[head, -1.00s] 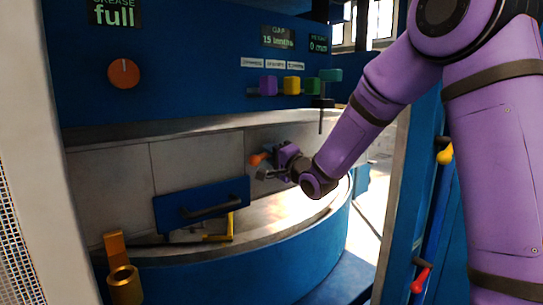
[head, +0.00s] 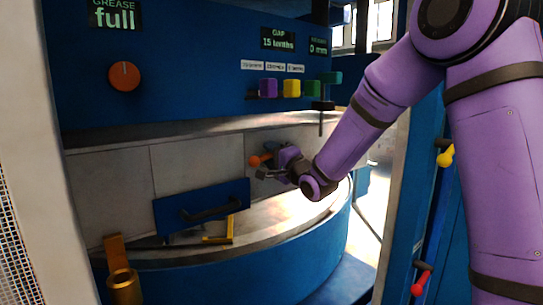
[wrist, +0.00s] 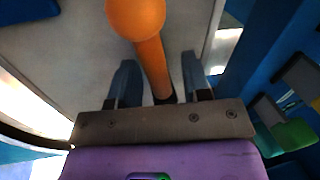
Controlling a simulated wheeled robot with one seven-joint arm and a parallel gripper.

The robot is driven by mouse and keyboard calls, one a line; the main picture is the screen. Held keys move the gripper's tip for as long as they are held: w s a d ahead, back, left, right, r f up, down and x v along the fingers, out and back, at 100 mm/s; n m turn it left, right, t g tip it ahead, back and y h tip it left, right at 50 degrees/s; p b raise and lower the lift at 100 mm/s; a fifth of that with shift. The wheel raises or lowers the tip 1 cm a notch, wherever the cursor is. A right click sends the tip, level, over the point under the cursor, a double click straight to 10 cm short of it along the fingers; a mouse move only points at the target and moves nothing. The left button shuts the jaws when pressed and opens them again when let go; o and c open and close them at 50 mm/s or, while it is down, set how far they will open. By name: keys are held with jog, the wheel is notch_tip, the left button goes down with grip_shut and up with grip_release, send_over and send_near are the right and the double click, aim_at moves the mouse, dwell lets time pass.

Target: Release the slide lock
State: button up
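An orange lever with a round ball end (head: 259,160) stands out from the grey back wall of the machine; I take it for the slide lock, though no label shows on it. In the wrist view the orange lever (wrist: 150,55) is large, its ball near the top edge and its stem running down between my fingers. My gripper (wrist: 158,80) is open, with one finger on each side of the stem and a gap visible at both sides. In the head view my gripper (head: 268,172) is small, right beside the lever, and partly hides its base.
A blue plate with a dark handle (head: 200,207) stands left of my gripper, with a yellow bracket (head: 218,238) below it. A brass cup (head: 124,286) is at the lower left. Coloured blocks (head: 291,88) and an orange dial (head: 124,76) are on the panel above.

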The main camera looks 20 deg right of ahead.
jog(key=v, duration=1)
jog(key=shift+s+d, duration=0.15)
jog(key=shift+s, duration=0.2)
jog(key=shift+f, duration=0.1)
jog(key=s+d+r+n+g+h, duration=0.1)
jog(key=s+d+n+g+h, duration=0.25)
jog(key=s, duration=0.25)
jog(key=s+d+r+n+g+h, duration=0.2)
jog(key=s+h, duration=0.3)
jog(key=s+f+n+g, duration=0.1)
jog(key=s+n+g, duration=0.4)
jog(key=s, duration=1.6)
jog(key=g, duration=0.2)
jog(key=shift+s+f+n+g, duration=0.15)
jog(key=shift+f+n+g, duration=0.2)
jog(key=shift+f, duration=0.05)
